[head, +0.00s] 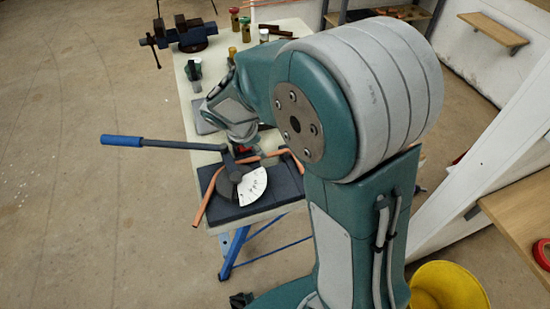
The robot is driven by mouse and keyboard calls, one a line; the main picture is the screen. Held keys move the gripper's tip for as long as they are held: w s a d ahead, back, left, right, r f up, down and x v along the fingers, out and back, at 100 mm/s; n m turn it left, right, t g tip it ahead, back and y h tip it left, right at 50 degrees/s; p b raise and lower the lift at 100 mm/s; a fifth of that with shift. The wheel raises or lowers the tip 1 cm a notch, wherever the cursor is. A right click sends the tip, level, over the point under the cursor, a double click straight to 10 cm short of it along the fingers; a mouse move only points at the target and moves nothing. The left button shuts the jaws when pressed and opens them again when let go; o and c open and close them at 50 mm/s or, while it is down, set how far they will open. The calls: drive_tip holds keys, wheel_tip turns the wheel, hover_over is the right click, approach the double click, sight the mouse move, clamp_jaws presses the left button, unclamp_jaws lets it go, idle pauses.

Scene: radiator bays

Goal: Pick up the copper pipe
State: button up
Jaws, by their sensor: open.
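In the head view, a bent copper pipe (207,197) lies in the pipe bender (228,187) at the near end of the white workbench. Part of the pipe curves around the bender's far side and shows again to the right. The bender has a blue-handled lever (122,141) sticking out to the left and a white scale plate. My gripper (243,150) is just above the far side of the bender, beside the pipe. It is open. My arm hides much of it, and I cannot tell whether it touches the pipe.
A blue vise (185,34) stands at the bench's far left. Several small jars and cans (235,18) stand at the back. A yellow bucket (447,287) is at the lower right, beside a wooden shelf (515,215). The floor at left is clear.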

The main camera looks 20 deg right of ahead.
sight(270, 154)
drive_tip(key=x, duration=0.5)
drive_tip(key=shift+s+d+f, duration=0.1)
drive_tip(key=shift+d+f, duration=0.1)
drive_tip(key=shift+d, duration=0.25)
drive_tip(key=shift+a, duration=0.1)
clamp_jaws()
